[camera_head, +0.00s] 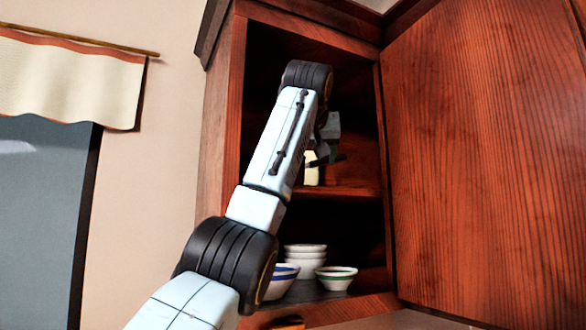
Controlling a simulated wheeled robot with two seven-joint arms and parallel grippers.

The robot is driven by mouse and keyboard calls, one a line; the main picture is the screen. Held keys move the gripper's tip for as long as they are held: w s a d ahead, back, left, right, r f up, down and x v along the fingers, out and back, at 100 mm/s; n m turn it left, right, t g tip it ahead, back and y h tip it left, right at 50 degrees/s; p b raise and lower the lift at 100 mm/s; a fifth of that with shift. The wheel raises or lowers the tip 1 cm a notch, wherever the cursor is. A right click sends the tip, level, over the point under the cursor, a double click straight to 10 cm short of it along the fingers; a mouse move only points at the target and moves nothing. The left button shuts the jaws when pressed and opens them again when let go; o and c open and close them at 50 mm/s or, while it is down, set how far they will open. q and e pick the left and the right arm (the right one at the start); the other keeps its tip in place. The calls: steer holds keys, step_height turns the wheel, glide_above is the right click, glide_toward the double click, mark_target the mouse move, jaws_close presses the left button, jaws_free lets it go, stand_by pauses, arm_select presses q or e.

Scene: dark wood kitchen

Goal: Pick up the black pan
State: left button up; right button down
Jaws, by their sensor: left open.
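My left arm reaches up from the bottom into an open wall cabinet. My left gripper (324,155) is at its upper compartment, partly hidden behind my own wrist, with its jaws open. I cannot make out a black pan for certain. The inside of the upper compartment is very dark, and a small dark shape beside the gripper is too unclear to tell from a fingertip. A pale upright object (311,169) stands on the upper shelf just below the gripper. My right gripper is not in view.
The cabinet's wooden door (485,150) stands open at the right. Below the middle shelf (345,193) are stacked white bowls (305,262), a blue-rimmed bowl (281,283) and a green-rimmed bowl (337,279). The cabinet's left side panel (217,150) is close to my arm.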

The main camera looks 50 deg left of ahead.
arm_select(q)
steer(key=shift+x, duration=1)
steer(key=shift+s, duration=0.15)
steer(key=shift+d+r, duration=0.1)
steer(key=shift+d, duration=0.05)
steer(key=shift+c, duration=0.4)
steer(key=c, duration=0.7)
jaws_close()
